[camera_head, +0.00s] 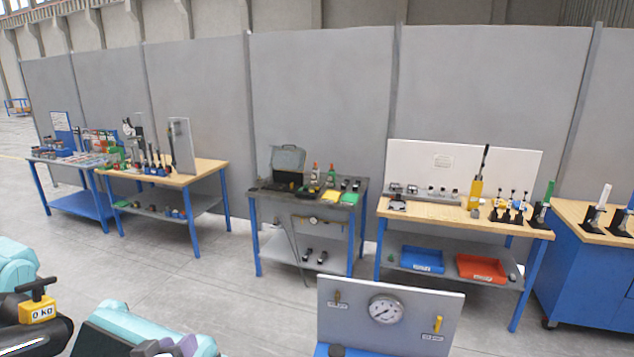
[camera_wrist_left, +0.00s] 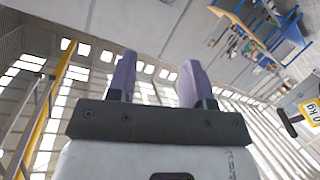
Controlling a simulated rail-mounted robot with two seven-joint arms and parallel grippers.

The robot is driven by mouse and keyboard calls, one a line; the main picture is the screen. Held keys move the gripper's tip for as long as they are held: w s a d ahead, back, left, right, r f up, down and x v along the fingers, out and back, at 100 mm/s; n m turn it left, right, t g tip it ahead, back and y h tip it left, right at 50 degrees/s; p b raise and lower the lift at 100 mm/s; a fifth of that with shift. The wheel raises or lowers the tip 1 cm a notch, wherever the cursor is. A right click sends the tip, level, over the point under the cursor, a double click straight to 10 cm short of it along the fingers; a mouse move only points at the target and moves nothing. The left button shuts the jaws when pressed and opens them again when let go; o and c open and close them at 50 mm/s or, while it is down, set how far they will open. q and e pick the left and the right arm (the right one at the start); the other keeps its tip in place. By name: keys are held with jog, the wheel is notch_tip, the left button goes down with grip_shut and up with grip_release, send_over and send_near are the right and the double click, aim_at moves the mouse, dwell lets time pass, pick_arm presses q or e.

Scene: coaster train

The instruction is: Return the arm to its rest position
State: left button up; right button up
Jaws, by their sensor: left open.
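My left gripper (camera_head: 175,347) shows at the bottom edge of the head view, at the end of my teal and white arm. Only the tips of its purple fingers show there. In the left wrist view its two purple fingers (camera_wrist_left: 158,78) stand apart with nothing between them. The fingers touch nothing in that view; behind them are the grey panels and the windowed wall. My right gripper is in neither view.
A yellow block marked "0 KG" (camera_head: 40,310) with a black handle is at lower left, near my arm. A gauge panel (camera_head: 420,318) stands right of the left gripper. Workbenches (camera_head: 205,170) line the grey partition wall (camera_head: 320,80). Grey floor (camera_head: 190,285) between is clear.

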pick_arm(q)
jog(key=s+d+f+m+g+y, duration=0.15)
jog(key=s+f+g, duration=0.25)
jog(key=s+f, duration=0.7)
jog(key=s+d+f+m+g, duration=0.1)
jog(key=s+d+f+g, duration=0.15)
jog(key=s+f, duration=0.8)
jog(key=s+d+f+m+g+y, duration=0.15)
jog(key=s+f+g, duration=0.3)
jog(key=s, duration=1.15)
jog(key=w+r+p+v, duration=0.1)
jog(key=w+p+v, duration=0.2)
jog(key=p+v, duration=1.1)
jog(key=shift+a+h+p, duration=0.4)
jog(key=shift+a+p, duration=0.1)
jog(key=shift+p, duration=0.15)
jog(key=shift+w+f, duration=0.1)
